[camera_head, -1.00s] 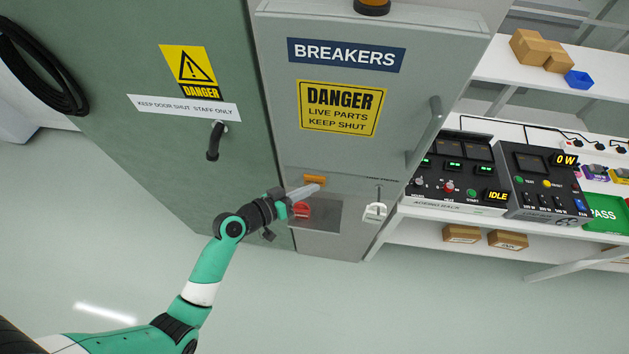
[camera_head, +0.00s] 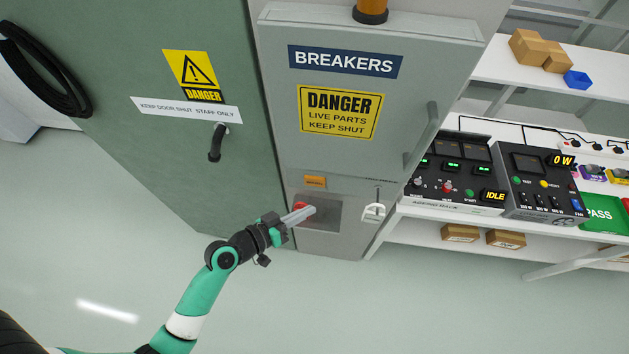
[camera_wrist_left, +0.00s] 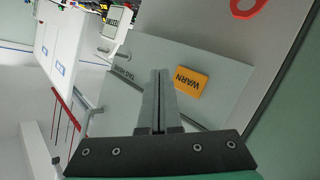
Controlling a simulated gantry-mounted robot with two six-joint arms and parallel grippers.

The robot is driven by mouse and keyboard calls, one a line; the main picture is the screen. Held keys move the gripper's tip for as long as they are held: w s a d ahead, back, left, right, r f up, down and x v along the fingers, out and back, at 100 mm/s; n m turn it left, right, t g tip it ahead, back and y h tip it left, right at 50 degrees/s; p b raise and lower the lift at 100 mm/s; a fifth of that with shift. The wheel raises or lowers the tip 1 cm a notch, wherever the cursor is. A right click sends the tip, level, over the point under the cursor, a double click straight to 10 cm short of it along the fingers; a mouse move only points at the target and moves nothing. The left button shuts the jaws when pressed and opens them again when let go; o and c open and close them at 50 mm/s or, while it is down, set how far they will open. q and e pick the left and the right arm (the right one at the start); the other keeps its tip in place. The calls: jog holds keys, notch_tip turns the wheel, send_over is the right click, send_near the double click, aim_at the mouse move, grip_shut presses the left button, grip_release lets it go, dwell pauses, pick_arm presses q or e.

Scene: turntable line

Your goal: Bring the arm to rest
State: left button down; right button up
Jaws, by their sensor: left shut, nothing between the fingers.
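My left gripper (camera_head: 312,211) is shut and empty. Its fingers show pressed together in the left wrist view (camera_wrist_left: 159,85). In the head view it overlaps the dark panel (camera_head: 325,216) low on the grey breaker cabinet (camera_head: 280,120) and partly hides a red part (camera_head: 300,205). I cannot tell whether it touches the cabinet. An orange tag (camera_head: 314,182) sits just above; in the left wrist view it reads WARN (camera_wrist_left: 191,83). My right gripper is not in view.
A white switch handle (camera_head: 374,211) is right of the dark panel. The cabinet door has a grey handle (camera_head: 421,136). A green door (camera_head: 185,160) stands to the left. Shelving with control consoles (camera_head: 540,185) is at the right. The floor (camera_head: 330,310) below is clear.

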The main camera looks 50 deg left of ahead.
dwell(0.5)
pick_arm(q)
jog(key=w+d+r+m+t+h, duration=0.15)
jog(key=w+r, duration=0.25)
jog(key=r, duration=0.5)
jog(key=w+d+r+m+t+h, duration=0.1)
jog(key=w+d+r+m+t, duration=0.15)
jog(key=r, duration=0.65)
jog(key=w+d+r+m+t+h, duration=0.1)
jog(key=w+d+r+m, duration=0.15)
jog(key=w+r, duration=0.4)
jog(key=s+d+r+m+t+h, duration=0.1)
jog(key=s+d+r+t, duration=0.15)
jog(key=r, duration=0.65)
jog(key=s+d+r+m+t+h, duration=0.1)
jog(key=s+r, duration=0.2)
jog(key=r, duration=0.7)
jog(key=s+d+r+m+t+h, duration=0.1)
jog(key=s+d+r, duration=0.1)
jog(key=r, duration=0.7)
jog(key=s+a+r+n+t+y, duration=0.2)
jog(key=s+a+r+t+y, duration=0.15)
jog(key=s+r, duration=0.4)
notch_tip(320, 180, up, 16)
jog(key=w+n+y+p, duration=0.1)
jog(key=n+y+p, duration=0.1)
jog(key=p, duration=1.4)
jog(key=shift+w+a+y, duration=0.25)
jog(key=shift+a+y, duration=0.05)
